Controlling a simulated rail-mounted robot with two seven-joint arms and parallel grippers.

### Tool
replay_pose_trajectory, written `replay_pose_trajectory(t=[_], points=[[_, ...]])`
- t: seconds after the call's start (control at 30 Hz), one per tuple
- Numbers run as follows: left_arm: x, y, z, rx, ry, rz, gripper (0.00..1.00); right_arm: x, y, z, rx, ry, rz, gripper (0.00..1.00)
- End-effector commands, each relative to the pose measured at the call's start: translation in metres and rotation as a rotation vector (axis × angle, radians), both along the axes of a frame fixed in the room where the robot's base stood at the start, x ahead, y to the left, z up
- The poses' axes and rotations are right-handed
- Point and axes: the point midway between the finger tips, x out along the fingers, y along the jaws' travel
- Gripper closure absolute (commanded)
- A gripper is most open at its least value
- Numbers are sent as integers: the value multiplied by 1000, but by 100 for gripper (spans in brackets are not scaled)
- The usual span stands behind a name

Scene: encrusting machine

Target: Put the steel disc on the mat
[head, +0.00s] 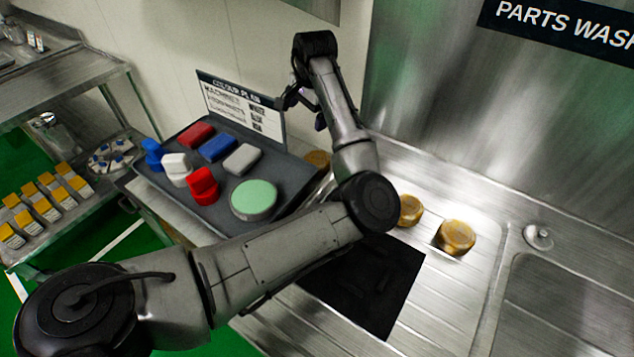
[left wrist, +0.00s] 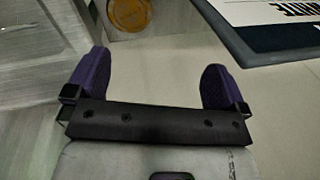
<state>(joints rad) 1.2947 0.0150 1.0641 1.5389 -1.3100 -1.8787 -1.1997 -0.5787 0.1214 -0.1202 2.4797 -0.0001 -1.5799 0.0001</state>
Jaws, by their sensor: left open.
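A black square mat (head: 395,292) lies on the ridged steel drainboard in the head view, partly hidden by my left arm. I see no disc that is plainly bare steel. Amber-topped round pieces stand on the drainboard, one at its middle (head: 457,237) and one beside it (head: 409,210). Another amber-topped round piece (head: 317,158) is partly hidden behind my left arm. An amber round face also shows at the top of the left wrist view (left wrist: 128,12). My left gripper (head: 304,106) is raised near the back wall, its purple fingers (left wrist: 155,68) open and empty. My right gripper is out of view.
Left of the mat, a dark tray (head: 150,182) holds red, blue and white pieces and a green-topped round piece (head: 254,198). A sign (head: 240,105) stands behind it. A steel sink (head: 575,300) is at right, a shelf cart (head: 70,75) at left.

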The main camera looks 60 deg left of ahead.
Motion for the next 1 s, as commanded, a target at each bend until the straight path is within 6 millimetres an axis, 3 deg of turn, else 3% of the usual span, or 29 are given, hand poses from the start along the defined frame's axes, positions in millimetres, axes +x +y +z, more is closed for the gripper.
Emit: replay_pose_trajectory(t=[0.03, 0.2, 0.43, 0.8, 1.0], points=[[6, -3, -15, -40, -11, -30, 0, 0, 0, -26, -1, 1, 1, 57], [15, -12, -18, -131, -16, -118, 0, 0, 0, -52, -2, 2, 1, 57], [21, -19, -25, -180, -19, -177, 0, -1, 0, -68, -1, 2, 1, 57], [21, -19, -84, -184, -20, -183, 0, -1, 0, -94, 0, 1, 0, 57], [21, -18, -99, -183, -19, -182, 0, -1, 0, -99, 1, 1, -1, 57]])
